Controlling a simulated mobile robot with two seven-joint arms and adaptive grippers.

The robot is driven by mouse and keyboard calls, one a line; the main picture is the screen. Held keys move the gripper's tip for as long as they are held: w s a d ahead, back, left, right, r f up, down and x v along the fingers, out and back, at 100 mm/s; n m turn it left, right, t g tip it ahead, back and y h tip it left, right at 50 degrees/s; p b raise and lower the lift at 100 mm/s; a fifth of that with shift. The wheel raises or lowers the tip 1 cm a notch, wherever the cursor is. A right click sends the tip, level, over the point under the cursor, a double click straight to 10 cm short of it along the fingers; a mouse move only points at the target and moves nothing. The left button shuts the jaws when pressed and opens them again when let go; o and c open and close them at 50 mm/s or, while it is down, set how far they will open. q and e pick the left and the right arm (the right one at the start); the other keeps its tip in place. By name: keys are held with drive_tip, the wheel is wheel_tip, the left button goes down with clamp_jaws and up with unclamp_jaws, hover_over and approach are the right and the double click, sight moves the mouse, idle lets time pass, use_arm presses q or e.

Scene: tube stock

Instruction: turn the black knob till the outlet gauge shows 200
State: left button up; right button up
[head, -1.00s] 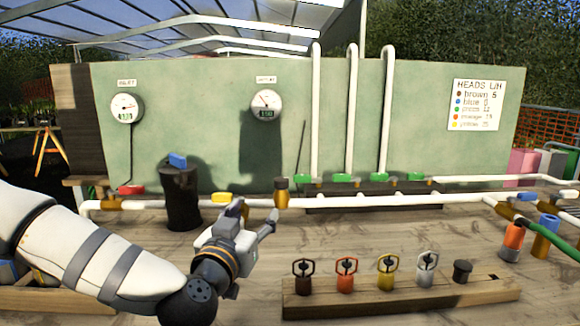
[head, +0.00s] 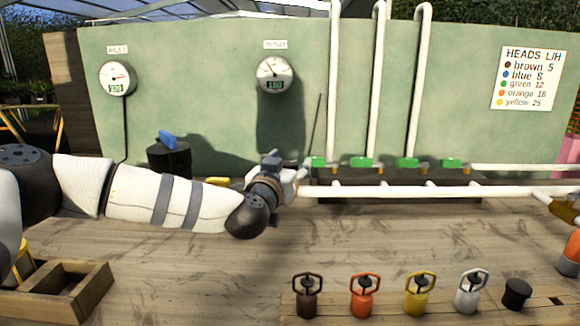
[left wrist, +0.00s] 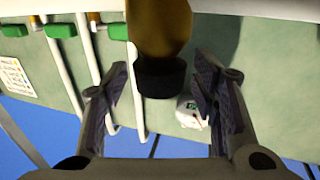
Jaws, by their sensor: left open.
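The black knob (left wrist: 160,78) shows in the left wrist view, at the end of a brass body (left wrist: 160,25). In the head view the knob is hidden behind my left gripper (head: 290,172). My left gripper is open, with one finger on each side of the knob; I cannot tell whether either touches it. The outlet gauge (head: 275,74) is on the green panel above the gripper. Its small digital display appears to read 180. The gauge also shows partly in the left wrist view (left wrist: 190,110).
The inlet gauge (head: 117,77) is at the panel's left. Green-handled valves (head: 363,162) and white pipes (head: 400,191) run right of the gripper. A black cylinder with a blue top (head: 168,158) stands behind my arm. Sprinkler heads (head: 364,298) stand in a wooden block in front.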

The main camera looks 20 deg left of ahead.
use_arm(q)
drive_tip(key=c, duration=1.2)
drive_tip(key=shift+o, duration=0.2)
drive_tip(key=shift+a+r+m+h, duration=0.1)
drive_tip(key=shift+r+m+h, duration=0.15)
drive_tip(key=shift+m+h, duration=0.4)
drive_tip(key=h, duration=0.1)
drive_tip(key=m+h, duration=0.1)
drive_tip(key=h, duration=0.1)
drive_tip(key=shift+w+f+b, duration=0.1)
drive_tip(key=shift+f+b, duration=0.2)
drive_tip(key=shift+r+m+g+h, duration=0.15)
drive_tip(key=shift+m+g+h, duration=0.1)
drive_tip(key=shift+m+g, duration=0.1)
drive_tip(key=o, duration=1.2)
drive_tip(key=shift+c, duration=0.2)
